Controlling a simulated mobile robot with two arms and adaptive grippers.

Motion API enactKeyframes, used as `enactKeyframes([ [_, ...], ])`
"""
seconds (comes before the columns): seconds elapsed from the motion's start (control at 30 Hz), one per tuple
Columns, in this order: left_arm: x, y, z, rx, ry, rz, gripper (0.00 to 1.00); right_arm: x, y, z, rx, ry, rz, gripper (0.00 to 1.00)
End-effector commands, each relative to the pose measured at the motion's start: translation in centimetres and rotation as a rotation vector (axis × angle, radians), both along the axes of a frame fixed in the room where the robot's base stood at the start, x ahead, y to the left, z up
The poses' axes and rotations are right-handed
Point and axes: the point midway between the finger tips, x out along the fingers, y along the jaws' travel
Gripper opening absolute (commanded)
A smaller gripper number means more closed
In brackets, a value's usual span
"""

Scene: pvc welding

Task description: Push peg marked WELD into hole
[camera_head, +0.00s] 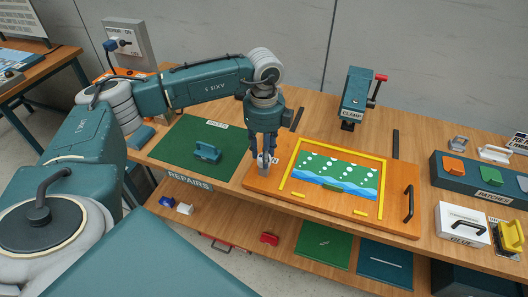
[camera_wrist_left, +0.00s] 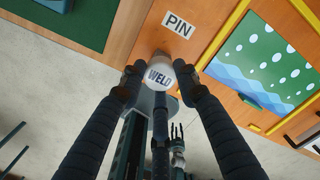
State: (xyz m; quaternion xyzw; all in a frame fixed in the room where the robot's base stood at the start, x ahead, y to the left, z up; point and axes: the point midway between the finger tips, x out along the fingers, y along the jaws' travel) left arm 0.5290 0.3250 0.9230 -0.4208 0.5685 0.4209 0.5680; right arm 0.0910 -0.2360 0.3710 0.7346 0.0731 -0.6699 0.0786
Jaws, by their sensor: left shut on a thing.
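The peg shows in the left wrist view as a pale round end marked WELD (camera_wrist_left: 160,76), between the fingertips of my left gripper (camera_wrist_left: 160,84). My left gripper (camera_head: 264,163) is shut on the peg, pointing down at the left edge of the orange-brown board (camera_head: 391,215). A small label reading PIN (camera_wrist_left: 178,25) is on the board just beyond the peg. The hole itself is hidden beneath the peg and fingers, so I cannot tell how deep the peg sits. A small, dark, pronged shape like my right gripper (camera_wrist_left: 177,138) shows far below; its state is unclear.
A green mat (camera_head: 180,145) with a teal block (camera_head: 207,152) lies left of the board. A yellow-framed panel (camera_head: 334,177) and a black handle (camera_head: 408,204) are on the board. The clamp (camera_head: 354,92) stands behind; patches (camera_head: 491,175) and a glue box (camera_head: 462,222) are right.

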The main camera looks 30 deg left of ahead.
Motion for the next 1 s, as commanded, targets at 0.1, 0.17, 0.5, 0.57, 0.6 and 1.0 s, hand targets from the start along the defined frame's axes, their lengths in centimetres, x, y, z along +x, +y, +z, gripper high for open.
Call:
enactKeyframes([
  [0.1,0.0,0.0,-0.4,0.000,0.000,0.000,0.00,0.0,0.1,-0.3,0.001,0.000,0.000,0.40],
  [0.17,0.0,0.0,-0.6,0.000,0.000,0.000,0.00,0.0,0.1,-0.4,0.002,0.000,0.000,0.40],
  [0.5,0.0,0.0,-1.0,0.000,-0.001,0.000,0.51,0.0,0.3,-0.7,0.003,0.001,-0.001,0.40],
  [0.57,0.0,0.0,-1.0,0.000,0.000,0.000,0.53,0.0,0.3,-0.7,0.003,0.001,-0.001,0.40],
  [0.6,0.0,0.0,-1.0,0.000,0.000,0.000,0.53,0.0,0.3,-0.7,0.003,0.001,0.000,0.40],
  [1.0,0.1,0.0,1.0,-0.001,-0.003,0.000,0.53,0.0,0.0,-0.7,0.001,0.000,0.001,0.40],
])
